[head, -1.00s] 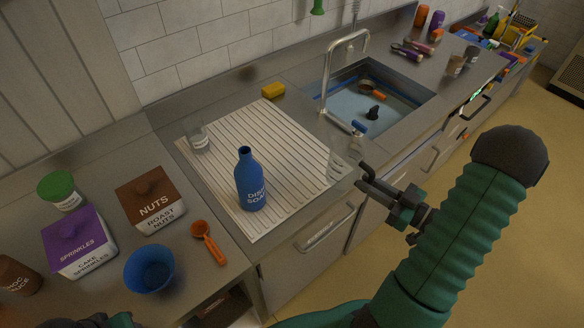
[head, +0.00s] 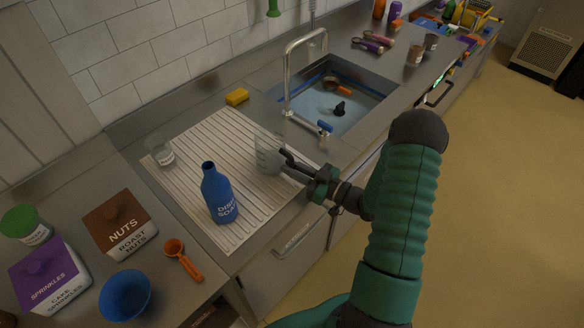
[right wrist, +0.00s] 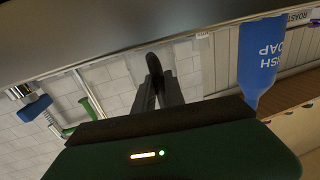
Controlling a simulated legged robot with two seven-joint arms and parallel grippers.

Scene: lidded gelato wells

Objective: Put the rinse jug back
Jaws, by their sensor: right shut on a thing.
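The rinse jug (head: 267,155) is a clear, see-through vessel in the head view, at the right part of the ridged white drainboard (head: 250,205). My right gripper (head: 286,160) is shut on its handle side, coming from the right. I cannot tell whether the jug's base touches the board. In the right wrist view the two dark fingers (right wrist: 158,85) are close together around a dark piece; the clear body is hard to make out there. My left gripper is not clearly in view.
A blue dish soap bottle (head: 219,195) stands on the drainboard, left of the jug. A small clear labelled cup (head: 160,151) stands at its left edge. The faucet (head: 290,75) and sink (head: 350,90) lie behind right; a yellow sponge (head: 237,97) is behind.

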